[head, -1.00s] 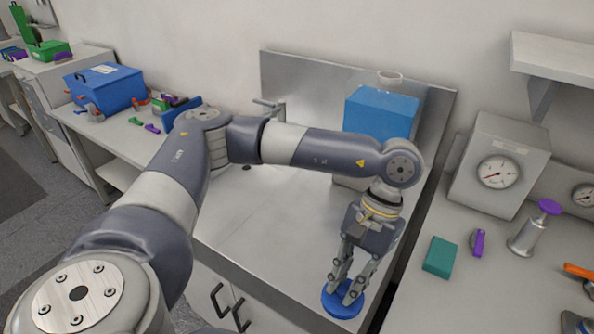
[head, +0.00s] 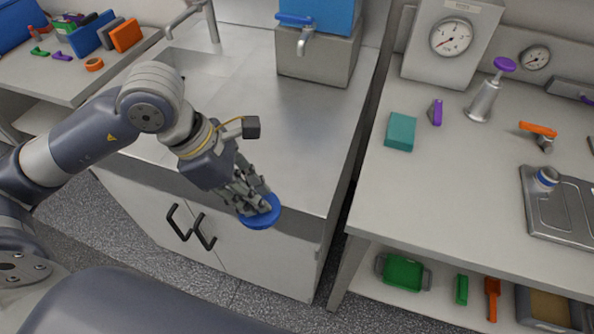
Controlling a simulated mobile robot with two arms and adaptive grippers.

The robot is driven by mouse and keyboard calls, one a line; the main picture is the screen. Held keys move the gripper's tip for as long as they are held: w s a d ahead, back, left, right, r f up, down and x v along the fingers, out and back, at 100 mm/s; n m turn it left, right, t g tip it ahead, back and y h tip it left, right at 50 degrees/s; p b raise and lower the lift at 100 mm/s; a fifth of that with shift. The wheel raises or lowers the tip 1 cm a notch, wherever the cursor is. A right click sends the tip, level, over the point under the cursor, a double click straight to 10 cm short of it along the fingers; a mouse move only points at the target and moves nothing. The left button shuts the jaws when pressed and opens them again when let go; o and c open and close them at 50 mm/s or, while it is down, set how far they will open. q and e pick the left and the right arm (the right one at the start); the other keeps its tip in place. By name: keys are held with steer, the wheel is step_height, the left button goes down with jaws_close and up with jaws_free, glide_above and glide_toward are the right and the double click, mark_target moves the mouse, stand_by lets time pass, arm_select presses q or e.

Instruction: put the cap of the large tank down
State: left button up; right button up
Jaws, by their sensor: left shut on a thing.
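My left gripper (head: 252,197) is shut on a round blue cap (head: 264,217) and holds it flat side down. In the picture the cap overlaps the front edge of the steel sink counter (head: 300,130); its exact height is hard to tell. The large tank (head: 335,14) is blue and stands on a grey metal base with a tap (head: 305,42) at the back of the counter. Its top is cut off by the frame. My right gripper is not in view.
The counter between cap and tank is clear. A gap separates it from the right bench (head: 400,190), which holds a teal block (head: 401,132), a purple-topped metal piece (head: 484,100), a gauge box (head: 447,45) and a metal tray (head: 560,210). A faucet (head: 210,20) stands back left.

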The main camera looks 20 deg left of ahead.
arm_select(q)
steer(key=shift+a+f+n+t, duration=0.2)
steer(key=shift+n+t, duration=0.1)
steer(key=shift+n, duration=0.6)
steer(key=shift+w, duration=0.1)
steer(key=shift+n+y, duration=0.3)
steer(key=w+d+p, duration=0.1)
steer(key=w, duration=0.4)
steer(key=w+d+f+p, duration=0.1)
steer(key=w, duration=0.4)
steer(key=w+d+p, duration=0.1)
steer(key=w+p, duration=0.1)
steer(key=w, duration=0.3)
steer(key=shift+f, duration=0.15)
steer(key=shift+w+f, duration=0.1)
steer(key=shift+w, duration=0.1)
step_height(320, 180, down, 3)
steer(key=shift+r+p, duration=0.1)
steer(key=shift+p, duration=0.5)
steer(key=shift+f, duration=0.3)
steer(key=shift+f, duration=0.1)
